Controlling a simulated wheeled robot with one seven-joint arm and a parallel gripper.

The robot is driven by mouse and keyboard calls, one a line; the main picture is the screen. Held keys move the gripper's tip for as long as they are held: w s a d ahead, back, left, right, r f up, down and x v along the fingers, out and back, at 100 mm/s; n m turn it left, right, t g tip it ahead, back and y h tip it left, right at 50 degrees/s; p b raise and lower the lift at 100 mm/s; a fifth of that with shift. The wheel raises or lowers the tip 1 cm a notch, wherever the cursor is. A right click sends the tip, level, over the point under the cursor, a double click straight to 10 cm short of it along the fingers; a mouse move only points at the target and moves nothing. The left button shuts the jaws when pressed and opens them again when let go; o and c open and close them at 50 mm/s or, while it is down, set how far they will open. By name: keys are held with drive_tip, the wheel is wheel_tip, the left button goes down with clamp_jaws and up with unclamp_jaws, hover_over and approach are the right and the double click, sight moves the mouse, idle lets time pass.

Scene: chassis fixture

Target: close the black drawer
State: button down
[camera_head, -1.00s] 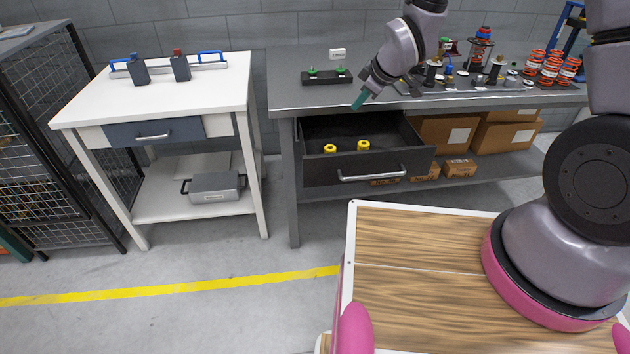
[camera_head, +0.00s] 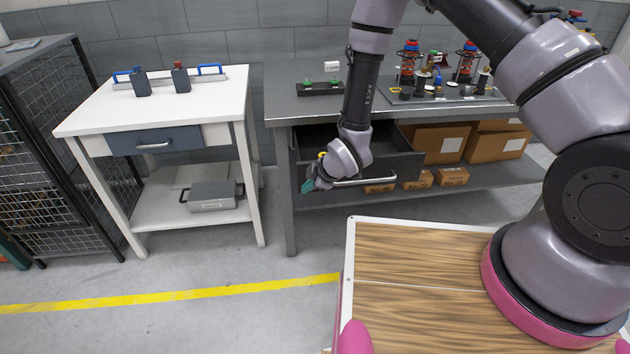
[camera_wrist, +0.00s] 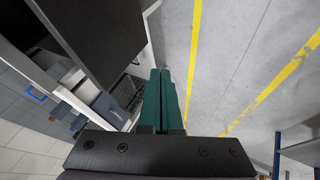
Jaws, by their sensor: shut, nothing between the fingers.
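The black drawer (camera_head: 405,166) under the grey workbench (camera_head: 277,112) stands pulled out, with a pale bar handle (camera_head: 378,180) on its front. My gripper (camera_head: 308,186) is shut and empty, in front of the left part of the drawer front.
A white table (camera_head: 165,101) with a closed grey-blue drawer (camera_head: 153,140) stands to the left. Cardboard boxes (camera_head: 440,143) sit on the bench's lower shelf right of the drawer. The floor (camera_head: 200,270) before the drawer is clear.

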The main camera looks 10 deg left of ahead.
sight(304, 180)
drive_tip(key=w, duration=0.1)
drive_tip(key=w+a, duration=0.1)
drive_tip(key=w+f, duration=0.1)
drive_tip(key=w, duration=0.1)
drive_tip(key=shift+a+f, duration=0.1)
drive_tip(key=shift+a, duration=0.3)
drive_tip(key=shift+w, duration=0.25)
